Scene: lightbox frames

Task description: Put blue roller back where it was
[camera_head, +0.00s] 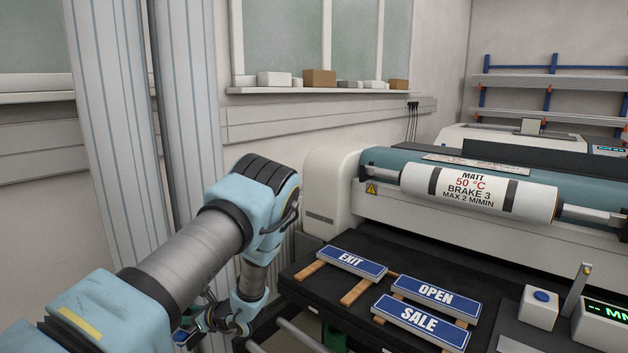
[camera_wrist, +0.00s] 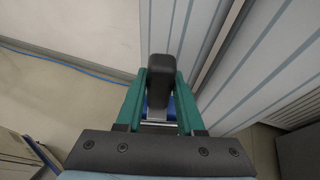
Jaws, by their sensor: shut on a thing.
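My gripper (camera_wrist: 162,100) is shut on a dark grey handle in the wrist view. A strip of blue shows behind that handle between the green fingers, so I take it as the blue roller (camera_wrist: 161,72). The rest of the roller is hidden. In the head view my gripper (camera_head: 212,320) is low, left of the black table, and a small blue bit of the roller (camera_head: 180,336) shows at its left. The place where the roller was cannot be told from these frames.
The black table (camera_head: 385,267) holds several blue signs, among them the EXIT sign (camera_head: 351,262) and SALE sign (camera_head: 418,319). A laminator with a white roll (camera_head: 480,193) stands behind. Grey striped panels (camera_head: 118,150) stand at left. A blue cable (camera_wrist: 65,62) runs along the floor.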

